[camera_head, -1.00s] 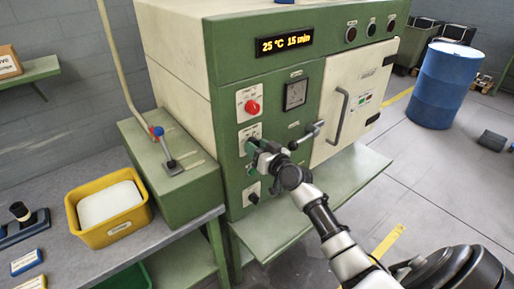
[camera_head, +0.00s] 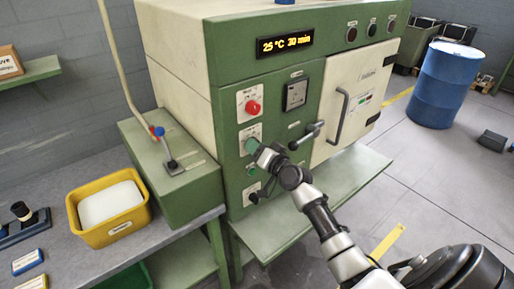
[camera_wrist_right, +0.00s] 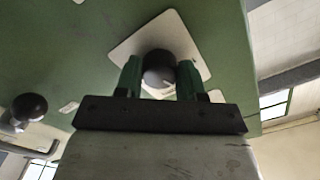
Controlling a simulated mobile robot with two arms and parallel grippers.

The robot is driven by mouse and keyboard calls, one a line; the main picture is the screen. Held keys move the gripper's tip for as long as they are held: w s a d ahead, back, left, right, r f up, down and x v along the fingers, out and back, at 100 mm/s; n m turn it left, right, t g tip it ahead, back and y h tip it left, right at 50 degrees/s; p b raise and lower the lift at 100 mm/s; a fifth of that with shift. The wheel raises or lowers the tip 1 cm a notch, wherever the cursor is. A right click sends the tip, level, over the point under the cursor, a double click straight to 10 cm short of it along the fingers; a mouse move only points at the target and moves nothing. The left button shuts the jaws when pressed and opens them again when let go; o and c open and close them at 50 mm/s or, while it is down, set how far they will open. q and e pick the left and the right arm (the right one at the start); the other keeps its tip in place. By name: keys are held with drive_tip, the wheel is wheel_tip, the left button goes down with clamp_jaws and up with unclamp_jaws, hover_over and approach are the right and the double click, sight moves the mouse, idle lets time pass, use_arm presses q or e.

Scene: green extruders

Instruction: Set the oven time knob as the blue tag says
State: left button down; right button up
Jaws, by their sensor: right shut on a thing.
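The green oven (camera_head: 213,140) has a lit display (camera_head: 285,43) reading 25 °C 30 min. In the right wrist view the dark round time knob (camera_wrist_right: 158,72), with a pale pointer line, sits on a white plate between the two green fingers of my right gripper (camera_wrist_right: 159,80). The gripper is shut on the knob. In the head view the right gripper (camera_head: 256,150) reaches the middle plate below the red knob (camera_head: 253,107) and hides the time knob. My left gripper is not in view.
A lever handle (camera_head: 306,135) sticks out right of my right gripper, beside the oven door handle (camera_head: 341,117). A black knob (camera_head: 253,197) is below. A yellow bin (camera_head: 121,227) stands on the bench, and a blue barrel (camera_head: 447,87) on the floor.

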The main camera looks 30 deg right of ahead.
drive_tip(key=o, duration=0.9)
drive_tip(key=shift+s, duration=0.1)
drive_tip(key=shift+s+d+b, duration=0.15)
drive_tip(key=shift+s+b, duration=0.2)
drive_tip(key=shift+s, duration=1.45)
drive_tip(key=shift+s+d+b, duration=0.2)
drive_tip(key=shift+s+b, duration=0.15)
drive_tip(key=shift+s, duration=1.4)
drive_tip(key=shift+s+d+b, duration=0.15)
drive_tip(key=shift+s+b, duration=0.2)
drive_tip(key=shift+s, duration=1.45)
drive_tip(key=shift+f, duration=0.1)
